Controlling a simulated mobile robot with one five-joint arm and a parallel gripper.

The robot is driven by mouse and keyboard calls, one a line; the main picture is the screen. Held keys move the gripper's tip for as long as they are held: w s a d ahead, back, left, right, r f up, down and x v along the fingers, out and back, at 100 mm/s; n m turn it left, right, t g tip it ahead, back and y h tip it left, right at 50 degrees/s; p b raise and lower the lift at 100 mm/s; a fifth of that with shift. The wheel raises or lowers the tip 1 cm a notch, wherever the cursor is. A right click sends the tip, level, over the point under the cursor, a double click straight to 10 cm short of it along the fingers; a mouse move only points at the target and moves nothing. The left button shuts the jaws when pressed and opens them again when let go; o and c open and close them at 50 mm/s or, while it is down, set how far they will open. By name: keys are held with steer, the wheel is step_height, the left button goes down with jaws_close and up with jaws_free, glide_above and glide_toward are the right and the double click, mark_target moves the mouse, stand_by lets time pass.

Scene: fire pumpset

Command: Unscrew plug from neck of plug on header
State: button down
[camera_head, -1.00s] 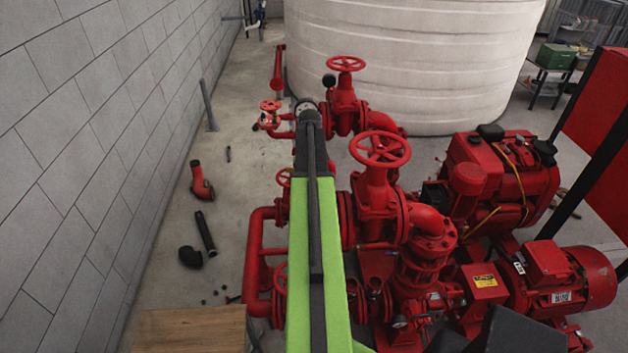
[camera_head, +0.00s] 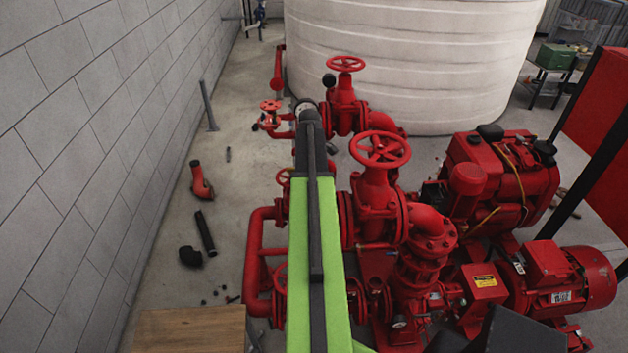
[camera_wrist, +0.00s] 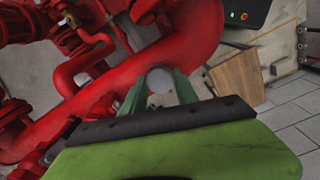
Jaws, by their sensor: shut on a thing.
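In the wrist view my gripper (camera_wrist: 160,92) has its two green fingers closed around the sides of a round, pale grey plug (camera_wrist: 160,80). The plug's flat face points toward the camera. Behind it runs a thick red header pipe (camera_wrist: 188,40). The neck is hidden behind the plug and fingers, so I cannot tell how far the plug sits in it. In the head view my green and black arm reaches away over the red pipework, and it hides the gripper and plug.
A red valve with a handwheel (camera_head: 380,150) and the red pump motor (camera_head: 570,280) stand right of my arm. A large white tank (camera_head: 410,60) is behind. Loose pipe pieces (camera_head: 205,232) lie on the floor at left, before a grey block wall (camera_head: 70,150).

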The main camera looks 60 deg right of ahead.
steer(key=n, duration=0.3)
steer(key=shift+r+p, duration=2.55)
steer(key=shift+r, duration=0.05)
steer(key=shift+f, duration=0.1)
steer(key=shift+s, duration=0.1)
steer(key=shift+s+d, duration=0.95)
